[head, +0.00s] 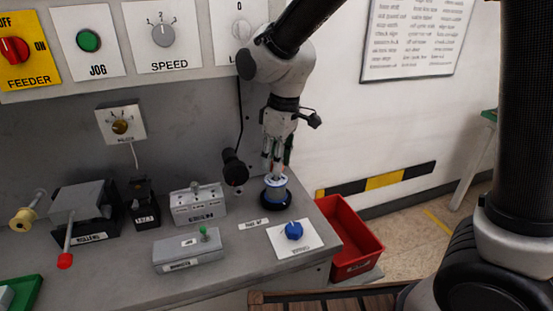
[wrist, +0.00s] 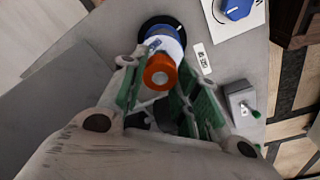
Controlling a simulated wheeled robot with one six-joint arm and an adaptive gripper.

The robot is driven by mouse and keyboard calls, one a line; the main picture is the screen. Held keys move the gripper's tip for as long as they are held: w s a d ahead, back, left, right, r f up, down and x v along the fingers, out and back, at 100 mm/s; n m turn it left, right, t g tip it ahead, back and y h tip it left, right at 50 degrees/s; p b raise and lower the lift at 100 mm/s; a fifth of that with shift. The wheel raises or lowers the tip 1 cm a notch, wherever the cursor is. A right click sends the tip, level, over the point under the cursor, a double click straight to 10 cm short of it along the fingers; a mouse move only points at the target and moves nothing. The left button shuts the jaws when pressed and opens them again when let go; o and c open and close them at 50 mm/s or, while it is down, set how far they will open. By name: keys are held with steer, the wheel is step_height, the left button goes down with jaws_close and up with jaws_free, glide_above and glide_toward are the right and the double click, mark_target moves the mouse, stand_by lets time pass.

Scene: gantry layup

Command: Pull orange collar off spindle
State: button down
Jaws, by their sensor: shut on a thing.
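The orange collar (wrist: 161,60) shows in the wrist view as an orange ring at the top end of the spindle (wrist: 158,30). Below the collar the spindle has white and blue parts and a round black base. In the head view the blue part and black base of the spindle (head: 276,196) stand upright near the bench's right end. My gripper (head: 277,168) points down over it, with its green-padded fingers on both sides of the collar, shut on it. In the head view the fingers mostly hide the collar. I cannot tell whether it has shifted along the spindle.
A blue knob on a white plate (head: 294,236) lies in front of the spindle. A grey box with a green-tipped lever (head: 187,252) and another grey box (head: 197,206) stand to the left. A black cylinder (head: 234,166) projects close by. A red bin (head: 350,245) stands beyond the bench's right edge.

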steer(key=shift+r, duration=1.75)
